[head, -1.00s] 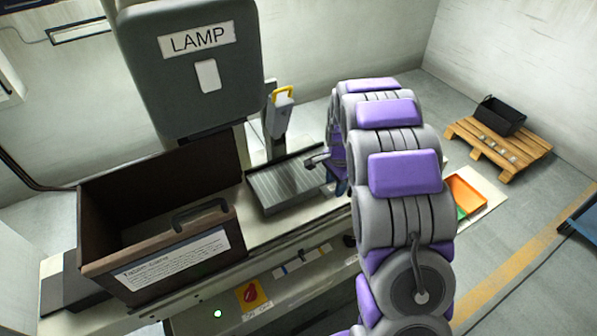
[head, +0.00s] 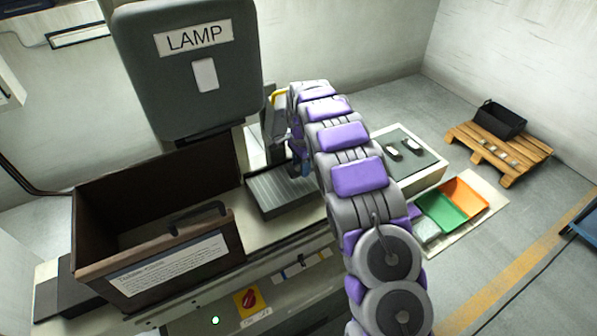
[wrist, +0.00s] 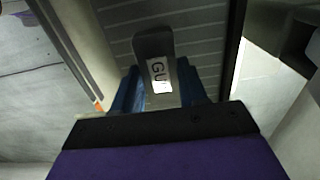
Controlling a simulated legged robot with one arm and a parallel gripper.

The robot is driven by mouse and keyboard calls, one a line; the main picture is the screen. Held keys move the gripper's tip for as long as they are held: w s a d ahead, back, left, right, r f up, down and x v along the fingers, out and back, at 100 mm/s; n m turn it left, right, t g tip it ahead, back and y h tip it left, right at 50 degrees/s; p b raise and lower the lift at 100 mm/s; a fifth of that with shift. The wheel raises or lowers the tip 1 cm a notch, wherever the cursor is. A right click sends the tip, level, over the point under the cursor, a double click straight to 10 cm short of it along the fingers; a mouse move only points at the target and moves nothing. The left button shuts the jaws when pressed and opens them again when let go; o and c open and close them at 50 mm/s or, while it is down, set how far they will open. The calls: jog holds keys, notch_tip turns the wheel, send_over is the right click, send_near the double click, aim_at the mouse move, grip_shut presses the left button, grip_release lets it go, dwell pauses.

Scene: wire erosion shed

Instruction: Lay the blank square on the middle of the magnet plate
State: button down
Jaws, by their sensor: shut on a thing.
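The magnet plate (head: 268,190) is a dark, grooved plate on the machine bed, right of the brown bin. Its grooved surface fills the upper middle of the wrist view (wrist: 205,45). My gripper (wrist: 158,90) has blue fingers and is shut on a grey block, which I take for the blank (wrist: 152,42). The block carries a white label reading "GU", partly cut off. It points away from the fingers over the plate, roughly along its length. I cannot tell whether it touches the plate. In the head view my gripper (head: 299,162) is at the plate's right edge; the block is hidden.
A brown bin (head: 160,262) stands left of the plate, under the grey LAMP housing (head: 190,100). A grey upright with a yellow top (head: 272,118) rises behind the plate. At right are a stand with small parts (head: 425,165), green (head: 447,213) and orange trays (head: 468,193), and a pallet (head: 500,150).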

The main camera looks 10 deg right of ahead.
aim_at(297, 166)
jog(key=shift+w+a, duration=0.55)
jog(key=shift+a, duration=0.3)
jog(key=shift+d+f+b, duration=0.2)
jog(key=shift+f+b, duration=0.05)
jog(key=shift+f, duration=0.7)
jog(key=shift+d+f+b, duration=0.2)
jog(key=shift+f, duration=0.7)
jog(key=shift+r, duration=0.1)
jog(key=c, duration=0.6)
grip_release()
jog(key=shift+a, duration=0.25)
jog(key=shift+d+r, duration=0.1)
